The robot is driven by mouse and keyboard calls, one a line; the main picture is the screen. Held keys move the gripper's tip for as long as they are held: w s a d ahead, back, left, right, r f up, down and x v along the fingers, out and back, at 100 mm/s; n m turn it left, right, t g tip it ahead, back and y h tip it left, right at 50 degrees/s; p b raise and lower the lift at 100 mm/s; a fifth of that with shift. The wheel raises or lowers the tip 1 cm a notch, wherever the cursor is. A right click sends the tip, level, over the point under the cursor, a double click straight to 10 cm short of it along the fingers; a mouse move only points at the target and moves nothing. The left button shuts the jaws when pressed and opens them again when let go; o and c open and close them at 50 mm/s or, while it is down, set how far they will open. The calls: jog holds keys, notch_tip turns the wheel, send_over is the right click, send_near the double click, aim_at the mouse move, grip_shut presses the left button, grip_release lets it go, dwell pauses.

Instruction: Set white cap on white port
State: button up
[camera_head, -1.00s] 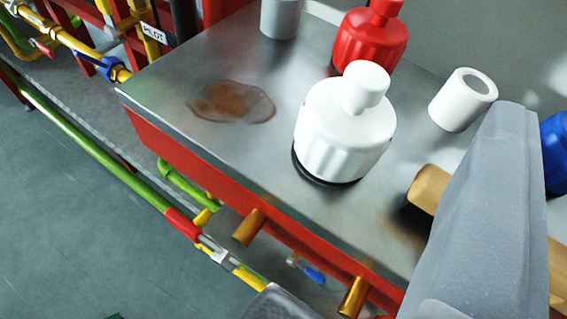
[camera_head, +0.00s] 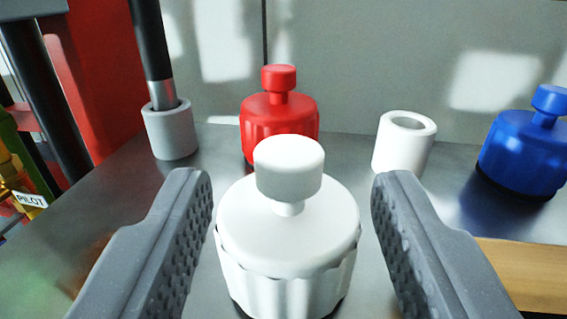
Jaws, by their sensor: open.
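The white cap (camera_head: 288,235), a ribbed body with a round knob on top, stands upright on the metal table, straight ahead of me. My gripper (camera_head: 292,205) is open, with one grey finger on each side of the cap and a gap between each finger and the cap. The white port (camera_head: 403,145), a short hollow white cylinder with an open top, stands behind and to the right of the cap. The lower edge of the cap is cut near the bottom of the picture.
A red cap (camera_head: 279,125) stands behind the white cap. A blue cap (camera_head: 525,150) is at the far right. A grey cylinder (camera_head: 170,132) holding a dark rod stands at the back left. A wooden piece (camera_head: 525,270) lies at the right, beyond my right finger.

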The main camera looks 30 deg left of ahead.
aim_at(289, 147)
jog(key=shift+p+x, duration=0.3)
jog(key=shift+x, duration=2.85)
jog(key=shift+f, duration=0.1)
grip_shut()
